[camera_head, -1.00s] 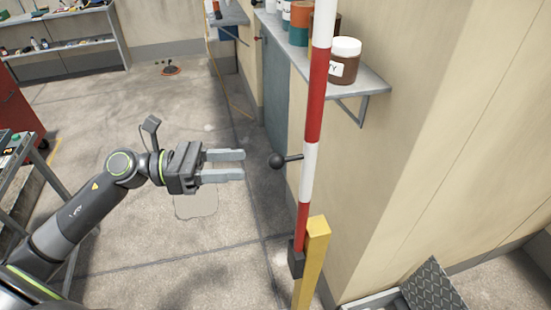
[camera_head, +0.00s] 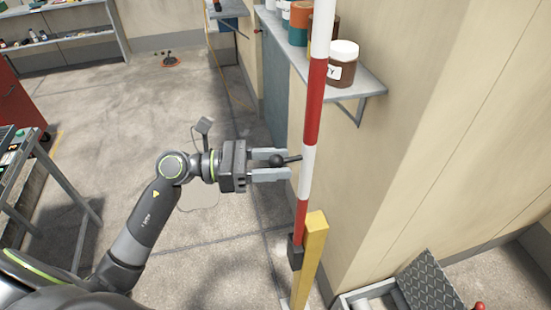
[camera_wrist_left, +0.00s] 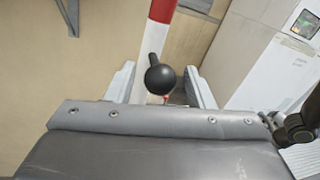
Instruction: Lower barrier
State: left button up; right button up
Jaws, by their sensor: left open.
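The barrier arm (camera_head: 313,98) is a red and white striped pole standing upright beside a yellow post (camera_head: 314,255). A black ball knob (camera_head: 277,160) on a short stem sticks out from the pole to the left. My left gripper (camera_head: 270,164) is open, with its two fingers on either side of the knob. In the left wrist view the knob (camera_wrist_left: 160,79) sits between the two open fingers, with gaps on both sides, and the striped pole (camera_wrist_left: 160,25) is behind it. My right gripper is not in view.
A wall shelf (camera_head: 367,82) with jars and cans stands behind the pole. An open box with a treadplate lid (camera_head: 432,285) lies at lower right. A metal cart (camera_head: 30,170) stands at left.

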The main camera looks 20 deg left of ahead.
pick_arm(q)
jog(key=shift+c, duration=0.4)
grip_shut()
